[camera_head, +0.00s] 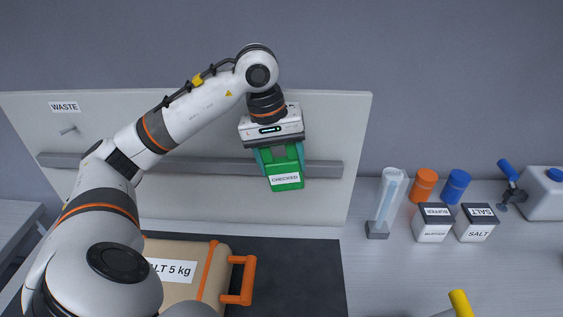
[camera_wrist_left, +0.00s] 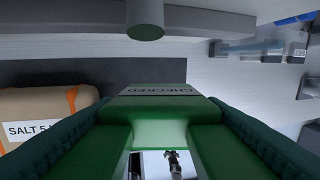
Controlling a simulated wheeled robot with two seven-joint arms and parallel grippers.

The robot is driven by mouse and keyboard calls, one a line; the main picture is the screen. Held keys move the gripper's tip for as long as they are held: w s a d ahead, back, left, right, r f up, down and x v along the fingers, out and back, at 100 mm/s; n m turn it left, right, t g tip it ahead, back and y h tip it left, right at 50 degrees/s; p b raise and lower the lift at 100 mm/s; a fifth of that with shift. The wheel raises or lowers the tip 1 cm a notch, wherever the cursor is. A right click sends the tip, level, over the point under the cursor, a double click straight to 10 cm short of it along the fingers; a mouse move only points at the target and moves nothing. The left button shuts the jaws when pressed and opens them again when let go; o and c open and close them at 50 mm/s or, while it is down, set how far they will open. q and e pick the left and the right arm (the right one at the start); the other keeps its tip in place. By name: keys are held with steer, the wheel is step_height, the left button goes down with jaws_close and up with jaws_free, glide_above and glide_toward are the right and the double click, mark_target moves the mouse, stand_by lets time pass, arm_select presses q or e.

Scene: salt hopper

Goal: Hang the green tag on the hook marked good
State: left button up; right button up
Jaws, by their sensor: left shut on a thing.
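The green tag (camera_head: 285,175) bears a white CHECKED label and hangs down from my left gripper (camera_head: 280,153). My left gripper is shut on it, in front of the pale back panel. In the left wrist view the green tag (camera_wrist_left: 158,104) lies between the dark green fingers. In the head view a small hook (camera_head: 68,130) sits under the WASTE label. No hook marked good can be read; my arm and gripper cover part of the panel. My right gripper is out of view.
A grey rail (camera_head: 215,166) crosses the panel (camera_head: 335,120). A salt sack (camera_head: 195,262) with an orange handle lies on the dark mat (camera_head: 300,270). At right stand a clear cylinder (camera_head: 390,195), orange and blue containers, and BUFFER and SALT boxes (camera_head: 475,225).

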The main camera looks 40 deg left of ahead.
arm_select(q)
steer(key=shift+w+a, duration=0.35)
steer(key=shift+w, duration=0.05)
steer(key=w+a+p, duration=0.1)
steer(key=w+a, duration=0.2)
steer(key=shift+w, duration=0.1)
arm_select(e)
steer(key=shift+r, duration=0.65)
arm_select(q)
steer(key=shift+f, duration=0.1)
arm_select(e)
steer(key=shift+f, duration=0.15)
